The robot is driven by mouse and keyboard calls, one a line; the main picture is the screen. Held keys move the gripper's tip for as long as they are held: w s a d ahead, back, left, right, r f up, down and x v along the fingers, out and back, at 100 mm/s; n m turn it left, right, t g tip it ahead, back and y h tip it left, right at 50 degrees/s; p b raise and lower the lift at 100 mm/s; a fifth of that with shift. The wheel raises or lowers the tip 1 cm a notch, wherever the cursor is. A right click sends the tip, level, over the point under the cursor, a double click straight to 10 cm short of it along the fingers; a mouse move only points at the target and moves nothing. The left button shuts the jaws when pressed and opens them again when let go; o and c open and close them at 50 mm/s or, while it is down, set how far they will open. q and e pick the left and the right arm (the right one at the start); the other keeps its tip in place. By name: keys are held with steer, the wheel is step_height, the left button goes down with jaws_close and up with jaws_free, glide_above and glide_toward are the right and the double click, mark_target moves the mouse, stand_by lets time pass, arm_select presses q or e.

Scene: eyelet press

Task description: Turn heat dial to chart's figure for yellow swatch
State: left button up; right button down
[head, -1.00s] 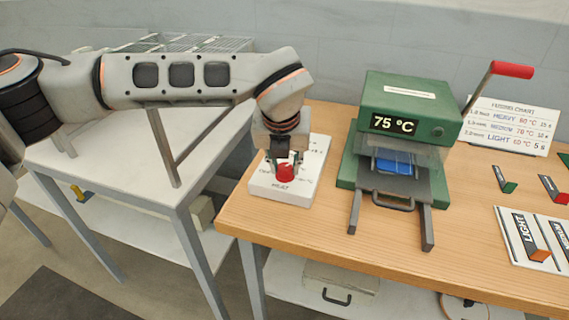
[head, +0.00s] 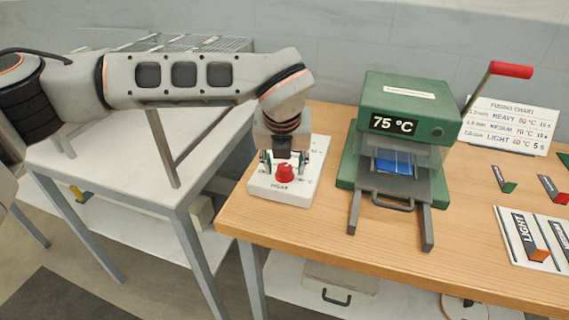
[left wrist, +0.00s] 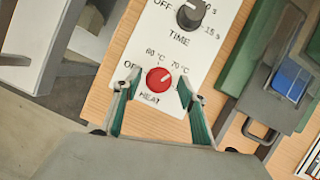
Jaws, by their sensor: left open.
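The red heat dial (head: 285,173) is on a white control panel (head: 313,170) at the bench's left end. It also shows in the left wrist view (left wrist: 159,80), its white mark pointing up and right, near the 70 °C label. OFF and 60 °C labels lie to its left and above. My left gripper (head: 284,163) is open, its fingers either side of the dial and apart from it. The green press (head: 408,100) reads 75 °C and has a blue piece (head: 393,161) inside. The chart (head: 511,125) lists HEAVY 80 °C, MEDIUM 70 °C, LIGHT 60 °C. My right gripper is out of view.
A black time dial (left wrist: 190,15) is above the heat dial on the panel. A card marked LIGHT (head: 505,240) and small coloured-tipped pieces lie at the right. The press's red-handled lever (head: 490,85) sticks up. Wood in front of the press is clear.

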arm_select(q)
steer(key=shift+r, duration=0.1)
steer(key=v, duration=1.1)
steer(key=shift+s+r, duration=0.15)
steer(key=shift+r, duration=0.25)
